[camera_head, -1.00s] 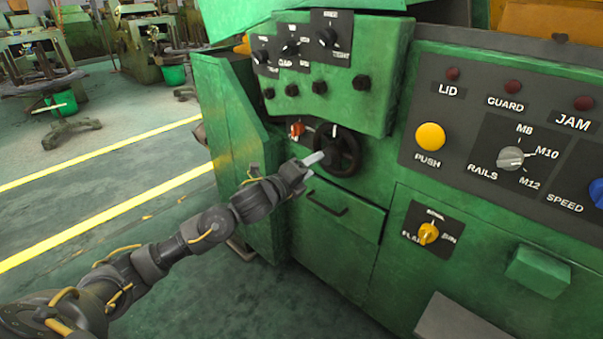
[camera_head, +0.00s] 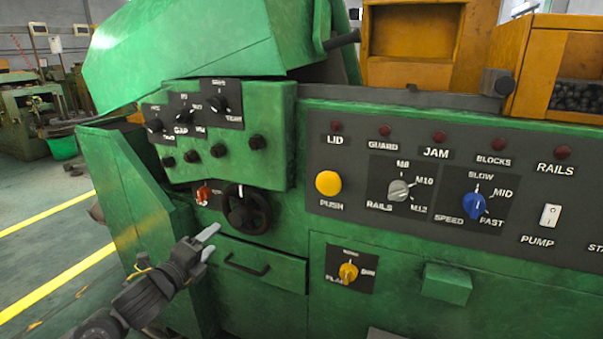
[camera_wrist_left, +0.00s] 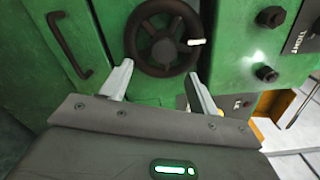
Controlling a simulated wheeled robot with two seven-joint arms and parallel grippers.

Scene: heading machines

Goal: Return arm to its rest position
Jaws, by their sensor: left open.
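My left arm comes in from the lower left in the head view. Its gripper (camera_head: 210,243) is open and empty, in front of the green machine (camera_head: 280,270), below and left of the black handwheel (camera_head: 247,209). In the left wrist view the two pale fingers of the gripper (camera_wrist_left: 160,88) stand apart with nothing between them. The handwheel (camera_wrist_left: 163,38) shows beyond the fingertips, with a gap between. My right gripper is in neither view.
A drawer with a black handle (camera_head: 247,264) lies just right of the gripper. A knob panel (camera_head: 215,152) juts out above the handwheel. A control panel (camera_head: 450,185) with lamps and switches spans the right. Open floor with yellow lines (camera_head: 55,285) lies to the left.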

